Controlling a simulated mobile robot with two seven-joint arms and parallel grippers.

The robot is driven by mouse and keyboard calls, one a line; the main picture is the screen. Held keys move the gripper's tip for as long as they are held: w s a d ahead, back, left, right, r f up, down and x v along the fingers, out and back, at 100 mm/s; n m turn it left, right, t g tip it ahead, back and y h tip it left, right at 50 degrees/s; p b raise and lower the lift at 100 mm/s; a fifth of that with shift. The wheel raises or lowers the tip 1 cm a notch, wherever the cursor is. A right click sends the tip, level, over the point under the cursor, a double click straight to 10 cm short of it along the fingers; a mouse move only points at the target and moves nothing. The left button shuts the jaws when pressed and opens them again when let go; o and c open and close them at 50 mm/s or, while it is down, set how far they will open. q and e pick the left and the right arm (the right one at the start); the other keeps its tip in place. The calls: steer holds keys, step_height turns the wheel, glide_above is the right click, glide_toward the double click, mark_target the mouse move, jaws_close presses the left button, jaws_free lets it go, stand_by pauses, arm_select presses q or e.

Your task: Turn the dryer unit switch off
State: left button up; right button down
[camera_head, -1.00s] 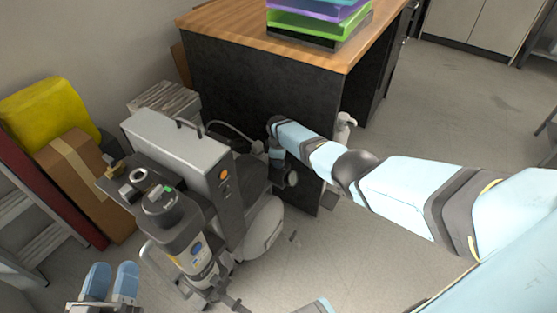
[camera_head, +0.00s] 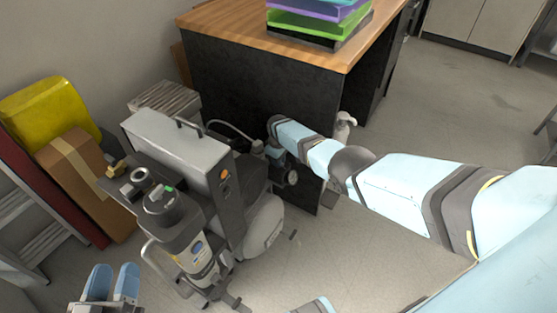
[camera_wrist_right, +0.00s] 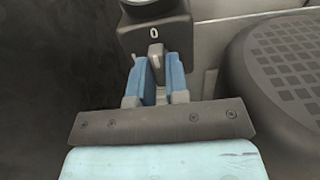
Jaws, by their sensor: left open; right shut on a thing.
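In the right wrist view, a dark switch housing (camera_wrist_right: 165,36) carries a white "0" mark at its top. A small grey switch knob (camera_wrist_right: 155,52) stands out below the mark. The blue fingers of my right gripper (camera_wrist_right: 159,72) are shut on this knob, one on each side. In the head view, the compressor with its grey dryer cabinet (camera_head: 180,145) stands on the floor, and my right arm reaches behind its right side. The right fingertips and the switch are hidden there. My left gripper (camera_head: 111,280) is open and empty at the bottom left.
A black desk with a wooden top (camera_head: 230,30) stands behind the compressor. A cardboard box (camera_head: 85,185), a yellow object (camera_head: 45,110) and a ladder (camera_head: 45,230) are at the left. A round dark vented cover (camera_wrist_right: 285,75) lies right of the switch. The floor at right is open.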

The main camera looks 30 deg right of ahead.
steer(key=c, duration=1.1)
jaws_free()
steer(key=shift+r, duration=0.2)
step_height(320, 180, up, 9)
steer(key=p, duration=0.6)
steer(key=shift+f, duration=0.2)
arm_select(q)
steer(key=s+a+f+g+y+p, duration=0.2)
steer(key=a+f+g+y, duration=0.1)
steer(key=f, duration=0.6)
steer(key=shift+s+a+f+g+y, duration=0.15)
steer(key=shift+s+a+g+y, duration=0.2)
steer(key=shift+a+g, duration=0.6)
arm_select(e)
steer(key=shift+r, duration=2.4)
arm_select(q)
steer(key=shift+d, duration=0.1)
